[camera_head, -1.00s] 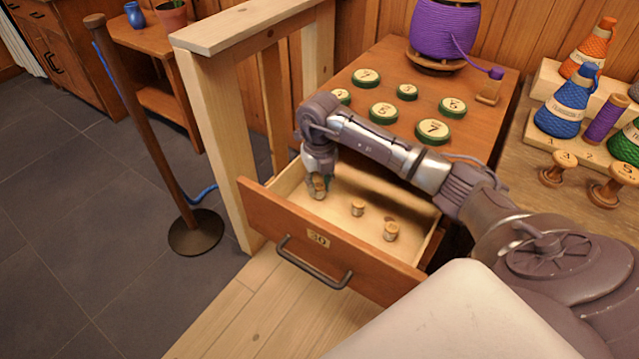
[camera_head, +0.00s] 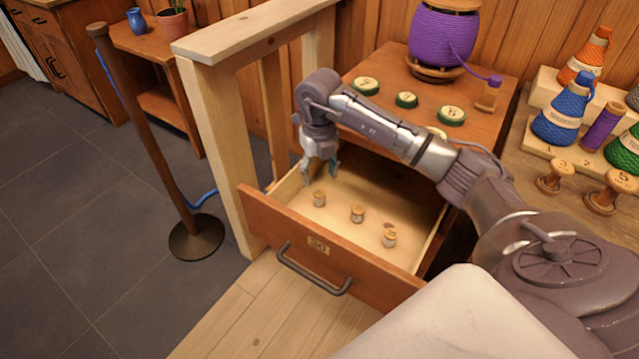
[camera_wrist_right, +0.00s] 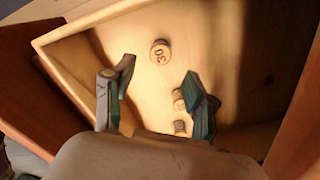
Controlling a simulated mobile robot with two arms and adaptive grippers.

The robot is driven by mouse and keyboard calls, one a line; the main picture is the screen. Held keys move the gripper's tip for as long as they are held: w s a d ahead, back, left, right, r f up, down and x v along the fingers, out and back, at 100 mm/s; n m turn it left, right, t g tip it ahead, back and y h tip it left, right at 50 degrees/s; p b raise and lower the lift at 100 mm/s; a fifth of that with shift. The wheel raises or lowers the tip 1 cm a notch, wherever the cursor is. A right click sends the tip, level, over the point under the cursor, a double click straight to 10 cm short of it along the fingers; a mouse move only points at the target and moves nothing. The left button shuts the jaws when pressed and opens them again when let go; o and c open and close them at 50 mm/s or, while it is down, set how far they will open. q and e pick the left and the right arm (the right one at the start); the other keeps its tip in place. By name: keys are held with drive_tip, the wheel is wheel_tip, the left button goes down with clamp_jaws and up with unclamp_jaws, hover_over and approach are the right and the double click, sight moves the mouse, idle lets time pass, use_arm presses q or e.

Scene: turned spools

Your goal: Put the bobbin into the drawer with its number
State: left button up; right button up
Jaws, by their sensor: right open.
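The pulled-out drawer (camera_head: 265,218) carries a label (camera_head: 318,245) that reads 30. Three small wooden bobbins stand upright and apart inside: a left one (camera_head: 319,198), a middle one (camera_head: 357,214) and a right one (camera_head: 390,238). In the right wrist view one bobbin (camera_wrist_right: 160,50) shows 30 on its top, beyond the fingertips. Two others there are partly hidden by a finger. My right gripper (camera_head: 320,172) is open and empty, above the back left part of the drawer, just behind and above the left bobbin. It also shows in the right wrist view (camera_wrist_right: 158,82). My left gripper is not in view.
A wooden cabinet top behind holds several green numbered discs (camera_head: 451,116) and a large purple spool (camera_head: 443,38). Numbered spools and thread cones (camera_head: 563,112) stand at the right. A pale wooden frame (camera_head: 215,130) rises beside the drawer's left side.

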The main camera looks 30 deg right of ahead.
sight(319, 193)
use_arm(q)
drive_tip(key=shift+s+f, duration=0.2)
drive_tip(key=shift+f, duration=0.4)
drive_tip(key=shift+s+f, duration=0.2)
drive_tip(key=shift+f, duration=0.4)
use_arm(e)
wheel_tip(319, 193, up, 5)
drive_tip(key=shift+r, duration=0.2)
